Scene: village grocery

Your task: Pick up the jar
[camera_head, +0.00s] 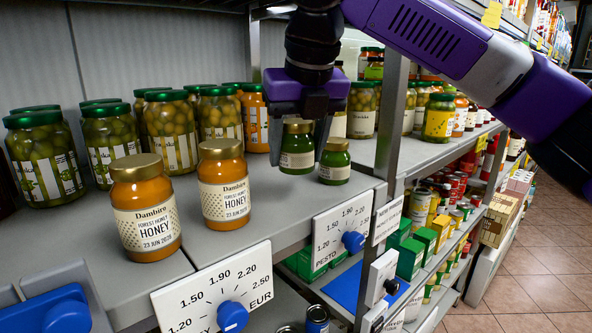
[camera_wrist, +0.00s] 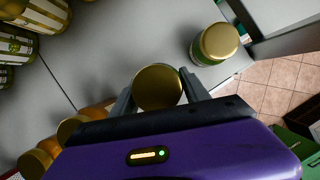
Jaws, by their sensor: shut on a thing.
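A small green jar (camera_head: 297,160) with a gold lid and a pale label is held between the fingers of my gripper (camera_head: 303,140). My gripper points down over the shelf and is shut on this jar. The jar stands upright; I cannot tell whether its base touches the shelf. In the wrist view its gold lid (camera_wrist: 158,87) lies between the two fingers. A second, similar green jar (camera_head: 335,163) stands on the shelf just to the right, apart from the held one; it also shows in the wrist view (camera_wrist: 212,45).
Two honey jars (camera_head: 145,215) stand at the front left of the shelf (camera_head: 205,262). Several large green-lidded jars (camera_head: 45,155) line the back. A shelf upright (camera_head: 393,125) stands to the right. Price dials (camera_head: 345,228) run along the front edge.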

